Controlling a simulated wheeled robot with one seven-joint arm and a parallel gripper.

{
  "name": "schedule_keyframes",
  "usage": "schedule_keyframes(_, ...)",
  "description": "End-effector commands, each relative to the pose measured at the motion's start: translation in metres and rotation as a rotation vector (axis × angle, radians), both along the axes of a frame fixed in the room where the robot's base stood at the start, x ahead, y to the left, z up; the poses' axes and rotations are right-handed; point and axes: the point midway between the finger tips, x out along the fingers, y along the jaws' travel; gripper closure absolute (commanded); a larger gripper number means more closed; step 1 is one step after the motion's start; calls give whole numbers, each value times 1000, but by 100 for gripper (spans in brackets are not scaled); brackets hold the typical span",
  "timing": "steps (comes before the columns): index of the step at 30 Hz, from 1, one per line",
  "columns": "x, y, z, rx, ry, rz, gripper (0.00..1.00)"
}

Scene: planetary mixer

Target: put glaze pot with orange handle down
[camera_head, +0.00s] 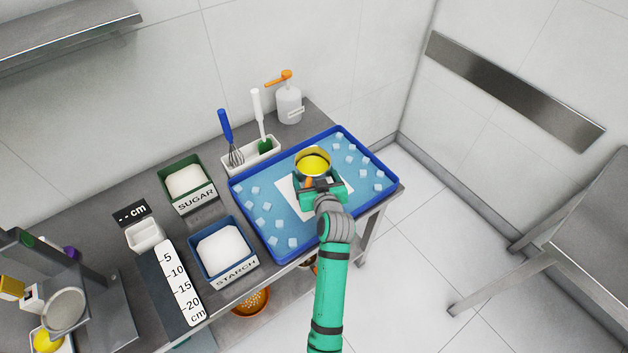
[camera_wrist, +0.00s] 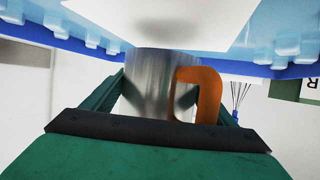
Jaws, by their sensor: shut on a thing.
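The glaze pot (camera_head: 313,160) is a metal pot with yellow glaze inside, over the blue tray (camera_head: 237,192) in the head view. In the wrist view the pot's metal side (camera_wrist: 150,85) lies between my green fingers, with its orange handle (camera_wrist: 205,88) facing the camera. My gripper (camera_head: 318,182) is shut on the pot, which looks about upright. A white square (camera_head: 290,195) lies in the middle of the tray, partly hidden by the pot and gripper; it also fills the top of the wrist view (camera_wrist: 170,22). I cannot tell whether the pot touches it.
Pale blue cubes (camera_head: 262,205) stand in groups along the tray's left and right sides. A holder (camera_head: 250,155) with whisk and brush, a white bottle (camera_head: 289,103), a sugar bin (camera_head: 187,183) and a starch bin (camera_head: 222,247) stand nearby.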

Motion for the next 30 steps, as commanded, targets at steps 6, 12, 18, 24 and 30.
schedule_keyframes(6,4,-2,-20,3,0,-2,67)
schedule_keyframes(12,5,-3,-33,1,-5,-3,67)
schedule_keyframes(18,5,-1,-33,1,-5,0,67)
schedule_keyframes(24,4,0,-38,0,0,2,6)
schedule_keyframes(30,4,-1,-38,0,0,0,2)
